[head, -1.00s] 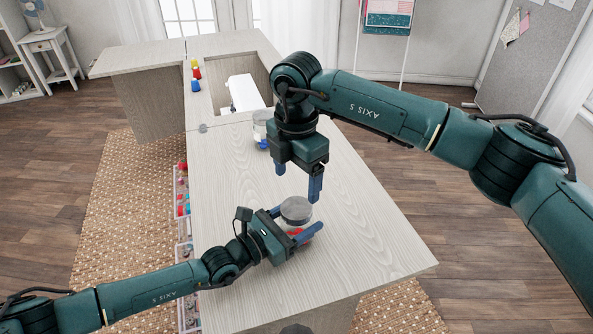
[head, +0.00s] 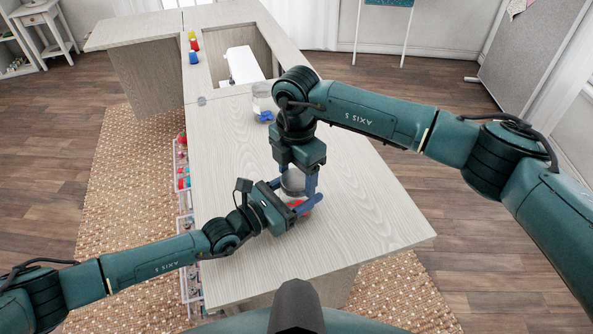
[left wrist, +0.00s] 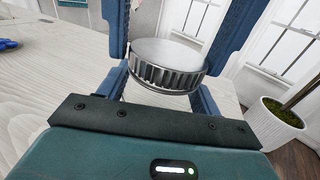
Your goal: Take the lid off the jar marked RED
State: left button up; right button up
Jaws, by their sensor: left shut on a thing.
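The jar with red contents (head: 304,209) stands upright on the cabinet top, and its label cannot be read. My left gripper (head: 303,208) is shut around its body from the left. The jar's round metal lid (head: 293,182) with a ridged rim is on; it also shows in the left wrist view (left wrist: 168,66). My right gripper (head: 298,188) points down from above, its blue fingers spread on either side of the lid. I cannot tell whether they touch the rim.
A second jar with blue contents (head: 264,115) stands farther back, partly behind my right arm. Small coloured spools (head: 194,57) and a white sewing machine (head: 243,65) are at the back. The cabinet top (head: 370,210) is clear at the right.

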jog(key=c, duration=0.7)
jog(key=n, duration=0.6)
jog(key=shift+n, duration=0.4)
jog(key=n, duration=0.8)
jog(key=shift+r, duration=0.1)
jog(key=n, duration=0.4)
jog(key=shift+n, duration=0.4)
jog(key=n, duration=1)
jog(key=shift+n, duration=0.4)
jog(key=n, duration=1.2)
jog(key=shift+n, duration=0.4)
jog(key=n, duration=1.1)
jog(key=shift+r, duration=0.1)
